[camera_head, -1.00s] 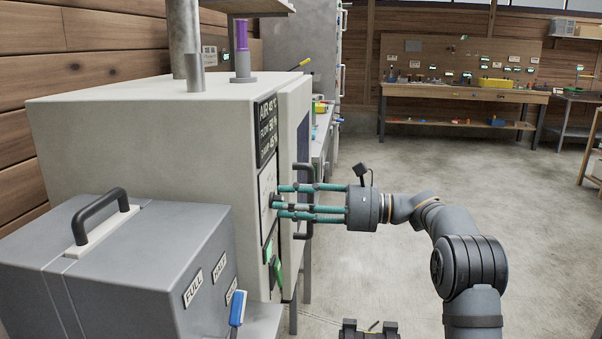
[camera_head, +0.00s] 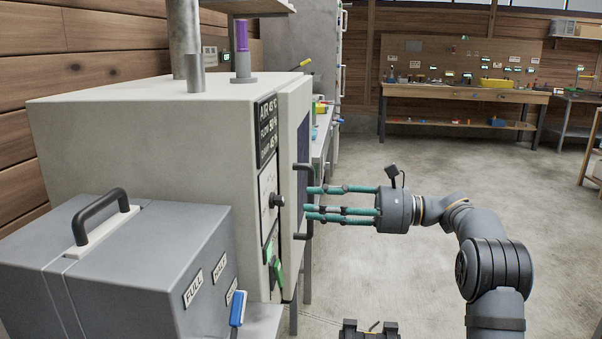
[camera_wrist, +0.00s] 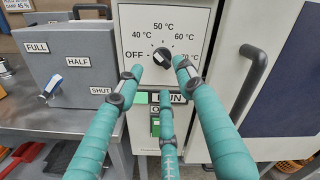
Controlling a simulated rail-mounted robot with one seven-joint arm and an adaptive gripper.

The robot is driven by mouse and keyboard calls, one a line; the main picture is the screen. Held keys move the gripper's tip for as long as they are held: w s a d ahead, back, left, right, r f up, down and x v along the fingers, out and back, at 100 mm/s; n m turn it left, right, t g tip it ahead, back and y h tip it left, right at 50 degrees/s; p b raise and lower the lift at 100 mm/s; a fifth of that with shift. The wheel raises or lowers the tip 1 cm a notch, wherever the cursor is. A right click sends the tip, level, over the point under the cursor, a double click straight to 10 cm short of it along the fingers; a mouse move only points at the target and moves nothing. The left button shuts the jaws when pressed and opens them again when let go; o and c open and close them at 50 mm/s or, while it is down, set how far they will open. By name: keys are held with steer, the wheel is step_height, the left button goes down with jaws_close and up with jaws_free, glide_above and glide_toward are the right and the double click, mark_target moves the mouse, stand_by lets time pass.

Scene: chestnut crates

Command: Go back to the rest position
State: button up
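My gripper (camera_head: 312,203) has three teal fingers. They are spread and empty, with tips short of the cabinet's front. In the wrist view my gripper (camera_wrist: 158,78) faces the temperature dial, the fingertips apart around the view of the black knob (camera_wrist: 162,57). The knob (camera_head: 277,201) stands free on the cabinet front in the head view. The dial plate (camera_wrist: 165,30) reads OFF and 40 to 70 °C; I cannot tell the knob's exact setting. A green switch (camera_wrist: 155,126) sits below, partly hidden by a finger.
The large pale cabinet (camera_head: 150,130) has a door with a black handle (camera_head: 308,172), close to my fingers. A grey box (camera_head: 150,265) marked FULL and HALF, with a blue-handled lever (camera_head: 237,308), stands at front left. Open floor (camera_head: 420,165) lies to the right; a workbench (camera_head: 460,93) stands behind.

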mark_target(283, 198)
steer(key=d, duration=0.4)
steer(key=a, duration=1)
steer(key=shift+w+a, duration=0.4)
steer(key=shift+w+a+r+m+p, duration=0.1)
steer(key=shift+r+m+p, duration=0.35)
steer(key=shift+p, duration=0.55)
steer(key=m+p, duration=0.2)
steer(key=p, duration=0.1)
steer(key=shift+d+m, duration=0.2)
steer(key=shift+m, duration=0.15)
steer(key=shift+a+m+p, duration=0.15)
steer(key=shift+m+p, duration=1.05)
steer(key=shift+p, duration=0.05)
steer(key=m+p, duration=0.5)
steer(key=shift+r+p, duration=0.2)
steer(key=shift+p, duration=0.1)
steer(key=s+d+b, duration=0.1)
steer(key=d, duration=0.9)
steer(key=shift+s+d+f+m, duration=0.2)
steer(key=shift+s+f+m, duration=0.1)
steer(key=shift+f+m, duration=0.1)
